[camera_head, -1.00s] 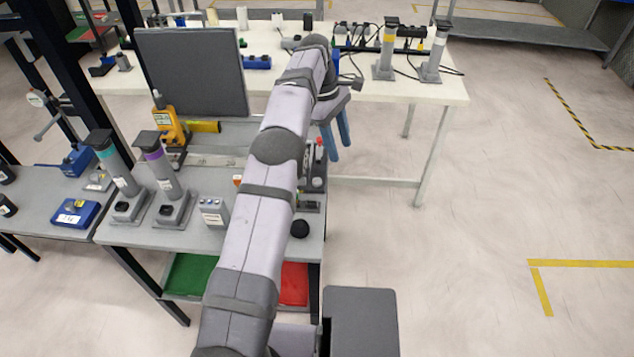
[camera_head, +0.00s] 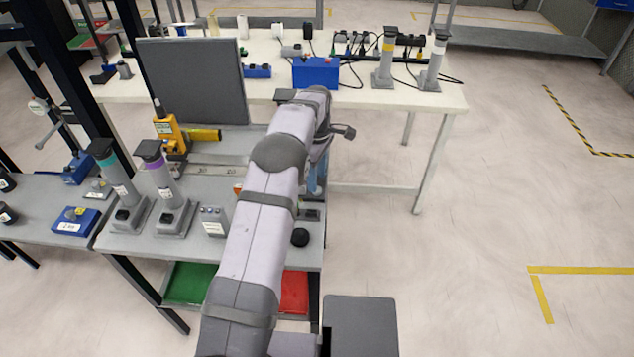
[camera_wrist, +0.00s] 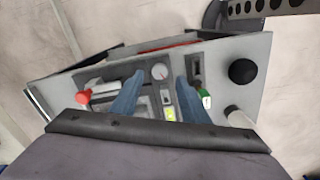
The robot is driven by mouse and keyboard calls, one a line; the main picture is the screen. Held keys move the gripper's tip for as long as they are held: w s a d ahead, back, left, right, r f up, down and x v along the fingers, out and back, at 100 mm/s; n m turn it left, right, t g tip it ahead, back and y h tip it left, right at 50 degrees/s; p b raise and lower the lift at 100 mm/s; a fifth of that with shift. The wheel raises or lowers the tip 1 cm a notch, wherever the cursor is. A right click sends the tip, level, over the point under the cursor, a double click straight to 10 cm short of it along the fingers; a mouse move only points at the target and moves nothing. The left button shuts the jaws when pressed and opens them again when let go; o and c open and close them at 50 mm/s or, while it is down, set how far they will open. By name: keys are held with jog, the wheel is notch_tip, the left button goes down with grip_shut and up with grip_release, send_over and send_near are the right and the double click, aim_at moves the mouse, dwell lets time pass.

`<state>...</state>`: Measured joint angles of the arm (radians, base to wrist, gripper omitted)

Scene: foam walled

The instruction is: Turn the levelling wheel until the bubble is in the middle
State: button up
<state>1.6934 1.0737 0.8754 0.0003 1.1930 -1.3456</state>
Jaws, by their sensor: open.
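My gripper (camera_head: 318,175) is over the right end of the grey bench, partly behind my arm. In the wrist view its two blue fingers (camera_wrist: 159,80) are apart with nothing gripped between them. Between and beyond them are a small round white dial (camera_wrist: 159,72) and a yellow-green piece (camera_wrist: 170,114) that may be the bubble vial. A black round knob (camera_wrist: 243,71) stands to the right; it also shows in the head view (camera_head: 300,237). I cannot tell which part is the levelling wheel, nor where the bubble sits.
Two grey posts, one with a teal band (camera_head: 119,176) and one purple-banded (camera_head: 160,176), stand left on the bench. A dark upright panel (camera_head: 193,80) rises behind. Floor at right is clear.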

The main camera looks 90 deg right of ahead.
jog(key=shift+f+p, duration=0.45)
jog(key=shift+f, duration=1.4)
grip_shut()
jog(key=c, duration=1.1)
grip_release()
jog(key=shift+m+b, duration=0.6)
jog(key=shift+m, duration=0.9)
jog(key=shift+o, duration=0.2)
jog(key=o, duration=1.1)
jog(key=shift+c, duration=0.2)
jog(key=shift+r, duration=0.15)
jog(key=shift+r+b, duration=1)
jog(key=shift+r, duration=2.55)
